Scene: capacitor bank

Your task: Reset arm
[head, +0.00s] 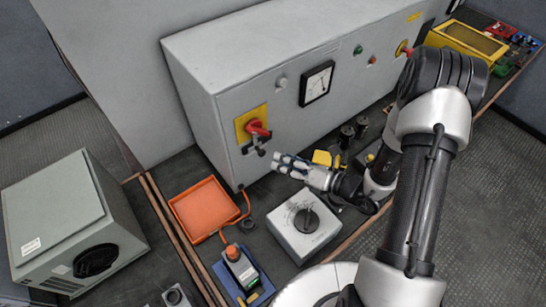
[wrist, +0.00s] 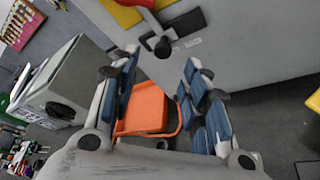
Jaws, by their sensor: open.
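My gripper (head: 281,162) is open and empty in front of the grey cabinet's (head: 215,100) front face, just right of and below a red rotary handle (head: 259,129) on a yellow plate (head: 243,122). In the wrist view, the two blue-padded fingers of my gripper (wrist: 161,62) are spread wide with nothing between the pads. Past the fingertips, a dark handle part (wrist: 160,42) shows near the yellow plate (wrist: 125,12). The gripper appears apart from the handle. My arm reaches in from the right of the head view, bent at the elbow.
An orange tray (head: 203,210) lies below the cabinet. A grey box with a black dial (head: 303,222) and a blue-based device (head: 242,272) stand in front. A grey-green unit (head: 65,220) is at left. A yellow crate (head: 468,40) is at the far right. Dark bench surface lies between them.

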